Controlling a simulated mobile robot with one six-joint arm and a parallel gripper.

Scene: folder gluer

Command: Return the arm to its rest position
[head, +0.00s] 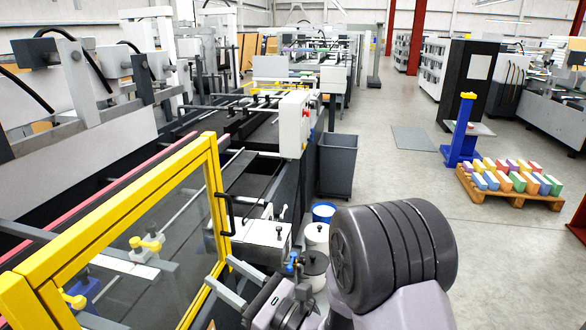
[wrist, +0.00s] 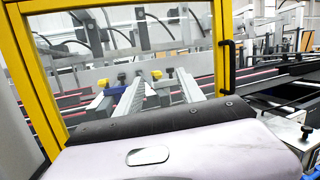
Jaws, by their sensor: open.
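My gripper (head: 222,270) is at the lower middle of the head view, beside the yellow-framed clear guard (head: 212,160) of the machine. In the wrist view, my gripper (wrist: 161,76) shows its two grey ribbed fingers spread apart, with nothing held between them. The fingers point toward the guard's clear panel, with the yellow frame (wrist: 226,60) to their left, right and above. I cannot tell whether the fingertips touch the panel. My dark, thick arm joint fills the lower right of the head view.
A white machine box (head: 262,236), a blue tub (head: 324,211) and a white-lidded pot (head: 316,236) stand close to my arm. A grey bin (head: 338,165) is behind them. A pallet of coloured cartons (head: 508,190) stands right. Open floor (head: 400,170) lies between.

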